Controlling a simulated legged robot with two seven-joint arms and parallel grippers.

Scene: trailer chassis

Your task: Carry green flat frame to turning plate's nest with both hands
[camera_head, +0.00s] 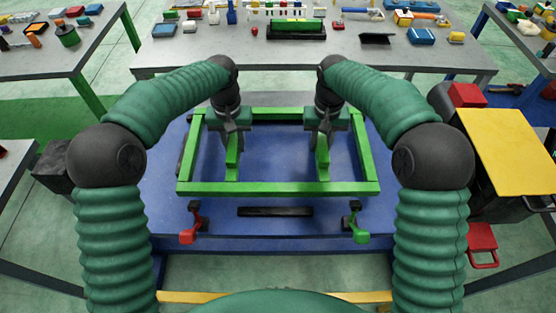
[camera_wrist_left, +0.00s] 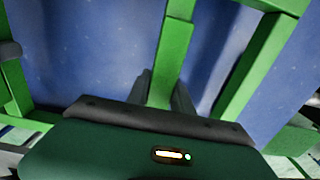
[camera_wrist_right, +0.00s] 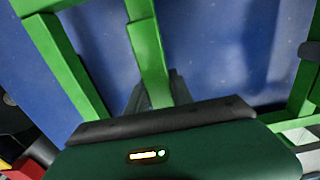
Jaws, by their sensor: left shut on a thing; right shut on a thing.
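The green flat frame (camera_head: 280,188) is a rectangle of green bars with two inner bars, over a blue plate (camera_head: 272,222) in the head view. My left gripper (camera_head: 231,140) is shut on the left inner bar, which also shows between the fingers in the left wrist view (camera_wrist_left: 172,60). My right gripper (camera_head: 324,140) is shut on the right inner bar, seen in the right wrist view (camera_wrist_right: 148,55). The frame looks roughly level. I cannot tell whether it touches the plate. The nest is not clearly distinguishable.
A red clamp (camera_head: 190,228) and a green clamp (camera_head: 356,228) stand on the plate's near side, with a black bar (camera_head: 275,211) between them. A grey table (camera_head: 180,55) with many small items is behind. A yellow panel (camera_head: 510,150) is at the right.

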